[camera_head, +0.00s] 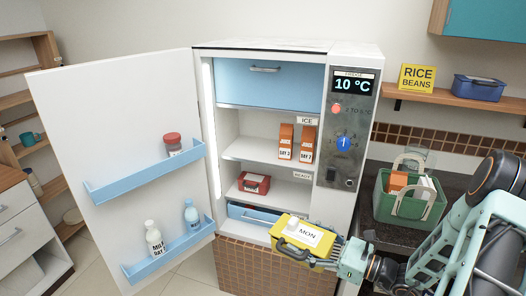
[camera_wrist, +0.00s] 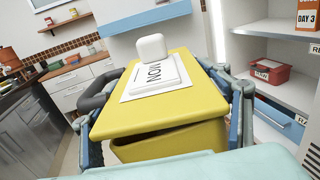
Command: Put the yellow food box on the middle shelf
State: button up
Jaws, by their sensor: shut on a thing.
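The yellow food box (camera_head: 288,231), with a white "MON" label and a dark handle, is held by my gripper (camera_head: 335,252), shut on it from the right. It is in the air in front of the open fridge (camera_head: 213,120), near the lower opening. In the wrist view the yellow box (camera_wrist: 150,115) fills the middle, with a finger along each side. In the fridge, an upper shelf (camera_head: 250,147) holds two orange cartons (camera_head: 287,140). The shelf below it (camera_head: 232,193) holds a red box (camera_head: 254,182) at the back, with bare white surface around it.
A closed blue drawer (camera_head: 265,85) is above the shelves; a lower blue drawer (camera_head: 243,213) is partly hidden by the yellow box. The fridge door (camera_head: 115,120) stands open at left, with bottles on its racks. A green crate (camera_head: 405,205) is at right on the counter.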

aim_at(249, 149)
jog(key=i+j+u, duration=0.1)
jog(key=j, duration=0.3)
jog(key=i+j+u, duration=0.1)
jog(key=j, duration=0.3)
jog(key=i+j, duration=0.3)
jog(key=i+j+u, duration=0.15)
jog(key=j, duration=0.3)
